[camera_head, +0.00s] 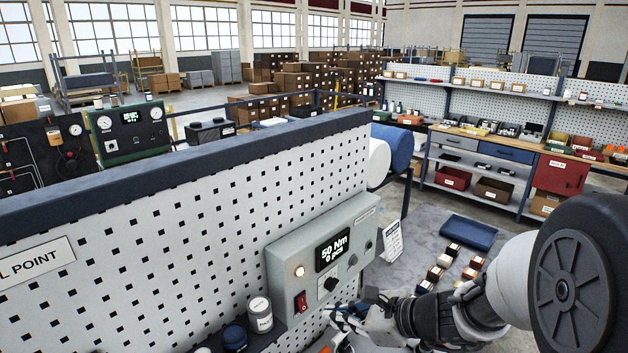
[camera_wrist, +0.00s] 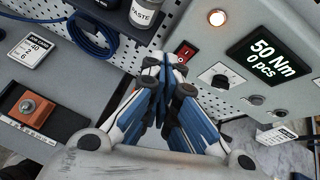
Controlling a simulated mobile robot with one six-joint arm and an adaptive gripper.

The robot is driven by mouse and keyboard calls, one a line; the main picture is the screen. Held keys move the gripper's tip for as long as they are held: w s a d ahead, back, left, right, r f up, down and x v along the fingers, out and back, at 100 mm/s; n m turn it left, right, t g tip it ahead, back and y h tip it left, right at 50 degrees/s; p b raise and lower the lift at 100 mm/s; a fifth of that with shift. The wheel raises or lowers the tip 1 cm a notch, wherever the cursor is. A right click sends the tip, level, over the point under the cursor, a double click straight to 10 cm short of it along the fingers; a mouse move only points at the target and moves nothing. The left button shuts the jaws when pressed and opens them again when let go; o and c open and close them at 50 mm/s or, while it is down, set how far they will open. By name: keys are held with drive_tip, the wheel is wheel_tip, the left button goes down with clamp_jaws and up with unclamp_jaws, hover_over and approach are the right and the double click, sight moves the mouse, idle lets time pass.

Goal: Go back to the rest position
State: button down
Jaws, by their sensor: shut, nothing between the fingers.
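My gripper (camera_head: 345,318) is at the bottom centre of the head view, in front of the pegboard and below a grey control box (camera_head: 290,255). In the wrist view my gripper (camera_wrist: 168,68) has its blue and white fingers together with nothing between them. The control box (camera_wrist: 265,22) shows there at the upper right, with a display reading "50 Nm 0 pcs" (camera_wrist: 272,55), a lit lamp (camera_wrist: 217,18), a red switch (camera_wrist: 185,53) and a knob (camera_wrist: 222,82). The fingertips appear just in front of its lower left part; I cannot tell the gap.
A jar labelled "PASTE" (camera_wrist: 145,12) stands on a small dark shelf (camera_head: 262,338) beside a blue-capped jar (camera_head: 235,337). A blue cable (camera_wrist: 90,35) hangs left. The pegboard (camera_head: 180,240) fills the left. Small boxes (camera_head: 435,273) and a blue mat (camera_head: 468,232) lie to the right.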

drive_tip(key=s+a+f+n+g+h+b, duration=0.1)
drive_tip(key=s+f+n+g+h+b, duration=0.15)
drive_tip(key=s+n+b, duration=0.4)
drive_tip(key=s+a+f+n+g+h+b, duration=0.1)
drive_tip(key=s+f+n+b, duration=0.25)
drive_tip(key=s+n, duration=0.5)
drive_tip(key=s+d+f+n+t+h+b, duration=0.1)
drive_tip(key=s+d+f+n+h+b, duration=0.4)
drive_tip(key=s+d+n+b, duration=0.3)
drive_tip(key=shift+s+d+f+h, duration=0.35)
drive_tip(key=shift+s+d+f, duration=0.25)
drive_tip(key=shift+s+d, duration=0.25)
